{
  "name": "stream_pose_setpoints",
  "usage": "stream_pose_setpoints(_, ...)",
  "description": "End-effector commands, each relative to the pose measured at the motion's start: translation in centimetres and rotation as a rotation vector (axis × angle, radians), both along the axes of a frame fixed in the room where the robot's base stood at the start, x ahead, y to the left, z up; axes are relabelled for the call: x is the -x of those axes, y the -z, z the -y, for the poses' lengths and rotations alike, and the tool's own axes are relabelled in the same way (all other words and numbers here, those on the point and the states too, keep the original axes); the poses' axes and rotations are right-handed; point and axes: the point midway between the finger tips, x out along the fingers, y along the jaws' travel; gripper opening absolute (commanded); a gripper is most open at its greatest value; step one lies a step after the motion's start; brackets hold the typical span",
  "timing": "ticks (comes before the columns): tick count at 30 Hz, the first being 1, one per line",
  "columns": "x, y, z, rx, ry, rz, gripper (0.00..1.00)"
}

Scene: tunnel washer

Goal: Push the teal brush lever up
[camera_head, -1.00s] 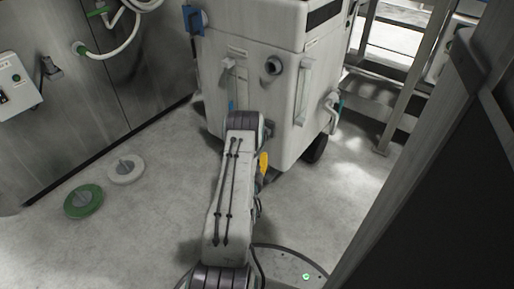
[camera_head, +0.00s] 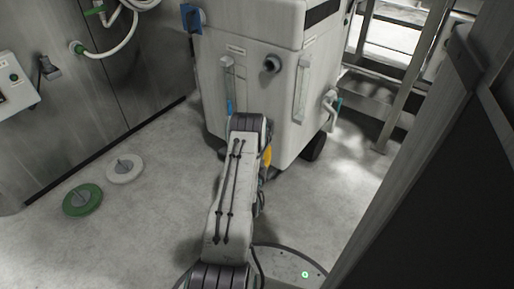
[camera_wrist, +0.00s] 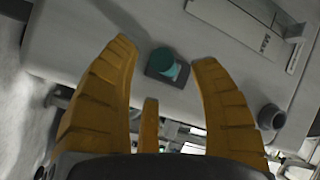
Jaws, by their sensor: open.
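A teal knob-like piece (camera_wrist: 168,66) on a dark square mount shows in the wrist view, on the pale face of the white machine (camera_wrist: 110,25). I take it for the teal brush lever. My gripper (camera_wrist: 165,51) has its yellow fingers spread, with the teal piece between the fingertips in the picture. No contact is visible, and the gap in depth is unclear. In the head view my arm hides most of the gripper, in front of the machine (camera_head: 248,40). A small teal part (camera_head: 339,103) shows at the machine's right side; I cannot tell whether it is the same piece.
A blue lever-like part (camera_head: 229,107) and a dark round fitting (camera_head: 272,64) are on the machine's front. A green disc (camera_head: 82,199) and a white disc (camera_head: 124,169) lie on the floor at left. A dark panel (camera_head: 440,190) stands close at right.

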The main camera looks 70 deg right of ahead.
Motion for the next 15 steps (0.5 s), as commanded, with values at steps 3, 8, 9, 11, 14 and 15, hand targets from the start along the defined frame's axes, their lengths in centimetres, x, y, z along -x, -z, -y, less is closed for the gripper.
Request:
stream_pose_setpoints(3, -0.2, 0.1, 0.9, 0.003, 0.0, 0.001, 0.56)
stream_pose_setpoints(8, -0.5, 0.1, 2.1, 0.0, 0.0, 0.0, 0.56)
stream_pose_setpoints(9, -0.5, 0.0, 2.3, 0.001, 0.0, 0.0, 0.56)
stream_pose_setpoints(11, -0.5, 0.0, 2.5, 0.001, 0.0, 0.0, 0.56)
stream_pose_setpoints(14, -0.6, 0.0, 2.7, 0.0, 0.0, 0.0, 0.56)
stream_pose_setpoints(15, -0.6, 0.0, 2.7, 0.0, 0.0, 0.0, 0.56)
